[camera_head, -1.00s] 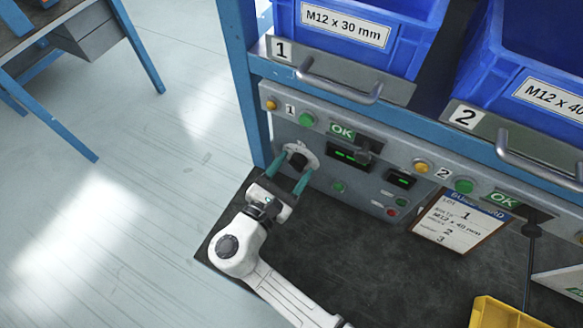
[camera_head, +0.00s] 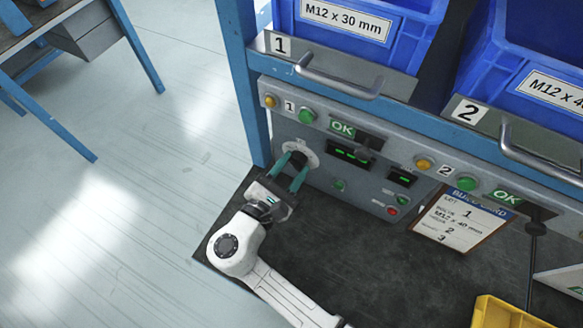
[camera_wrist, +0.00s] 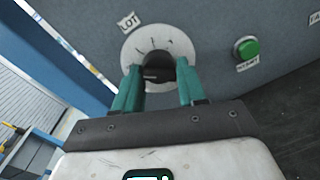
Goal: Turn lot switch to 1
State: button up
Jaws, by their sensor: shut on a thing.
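The lot switch (camera_wrist: 158,68) is a black knob on a round white dial (camera_wrist: 138,42) with tick marks, under a "LOT" label (camera_wrist: 128,21) in the wrist view. In the head view the dial (camera_head: 308,150) sits at the left end of the grey panel. My gripper (camera_head: 292,172) has teal fingers and reaches the knob from the front. In the wrist view its fingers (camera_wrist: 158,78) are shut on the knob, one on each side. The fingers hide part of the knob and the lower dial, and I cannot read which position it points to.
A green button (camera_wrist: 246,48) is right of the dial. The panel (camera_head: 385,165) also carries green displays (camera_head: 350,153) and a red button (camera_head: 392,211). A clipboard card (camera_head: 460,220) leans at the right. A yellow bin (camera_head: 505,312) stands on the dark bench top (camera_head: 370,270).

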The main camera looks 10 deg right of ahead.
jog(key=shift+a+r+m+b, duration=0.15)
jog(key=shift+m+b, duration=1.45)
jog(key=shift+m, duration=1.3)
jog(key=shift+y, duration=0.3)
jog(key=o, duration=1)
jog(key=b+v, duration=0.1)
jog(key=v, duration=0.9)
jog(key=shift+s+a, duration=0.2)
jog(key=shift+s, duration=0.1)
